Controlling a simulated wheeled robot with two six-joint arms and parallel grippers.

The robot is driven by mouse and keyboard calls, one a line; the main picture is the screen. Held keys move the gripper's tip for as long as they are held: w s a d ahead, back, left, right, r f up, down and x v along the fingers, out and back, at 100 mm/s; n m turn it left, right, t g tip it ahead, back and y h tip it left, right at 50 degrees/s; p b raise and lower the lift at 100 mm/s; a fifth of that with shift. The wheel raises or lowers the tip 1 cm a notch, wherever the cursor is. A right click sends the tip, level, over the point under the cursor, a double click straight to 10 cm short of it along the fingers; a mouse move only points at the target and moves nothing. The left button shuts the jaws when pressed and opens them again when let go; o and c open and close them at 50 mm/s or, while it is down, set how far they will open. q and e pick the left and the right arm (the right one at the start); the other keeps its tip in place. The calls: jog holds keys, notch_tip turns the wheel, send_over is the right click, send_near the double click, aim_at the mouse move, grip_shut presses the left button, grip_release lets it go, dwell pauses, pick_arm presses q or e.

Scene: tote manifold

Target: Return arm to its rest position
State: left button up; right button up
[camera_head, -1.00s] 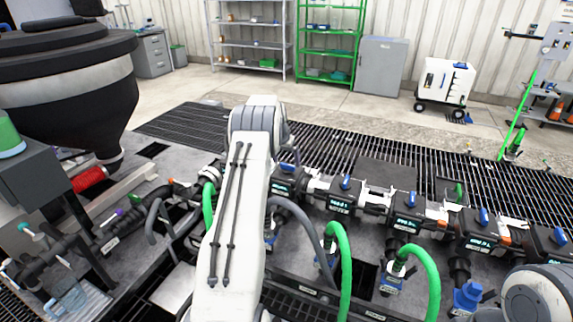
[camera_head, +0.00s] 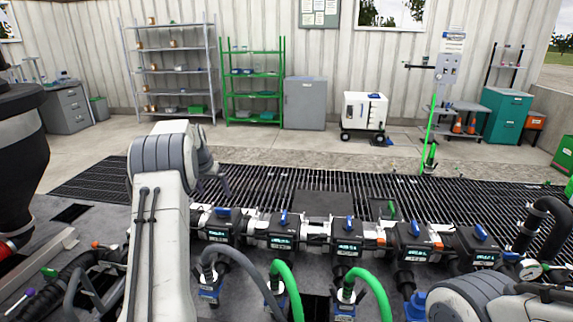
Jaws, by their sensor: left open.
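My left arm (camera_head: 160,235) rises from the bottom left of the head view, its white link and grey joint bent upright in front of the manifold. My left gripper (camera_head: 222,184) shows only as a small grey part past the joint, mostly hidden by the arm. It is open, and I see nothing held in it. Part of my right arm (camera_head: 475,298) shows at the bottom right. My right gripper is out of the picture.
The manifold's row of valve blocks (camera_head: 347,238) with blue handles runs across the middle. Green hoses (camera_head: 287,285) arch up in front of it. A dark hopper (camera_head: 20,165) stands at the left edge. Floor grating (camera_head: 330,185) lies open behind.

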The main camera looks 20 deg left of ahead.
pick_arm(q)
jog(key=d+r+m+h, duration=0.2)
jog(key=d+r+m, duration=0.15)
jog(key=d, duration=1.85)
jog(key=s+d+r+m+g, duration=0.1)
jog(key=s+d, duration=0.4)
jog(key=d, duration=0.3)
jog(key=s+d+r+m+g, duration=0.1)
jog(key=s+d, duration=0.4)
jog(key=d, duration=0.3)
jog(key=s+d+m+g, duration=0.1)
jog(key=s+d, duration=0.4)
jog(key=s, duration=0.3)
jog(key=s+d+m, duration=0.1)
jog(key=s+d, duration=0.3)
jog(key=s, duration=0.5)
jog(key=s+f+m+g, duration=0.1)
jog(key=s+f+m, duration=0.1)
jog(key=s, duration=1)
jog(key=shift+s+f, duration=0.4)
jog(key=shift+f, duration=0.4)
jog(key=shift+m, duration=0.25)
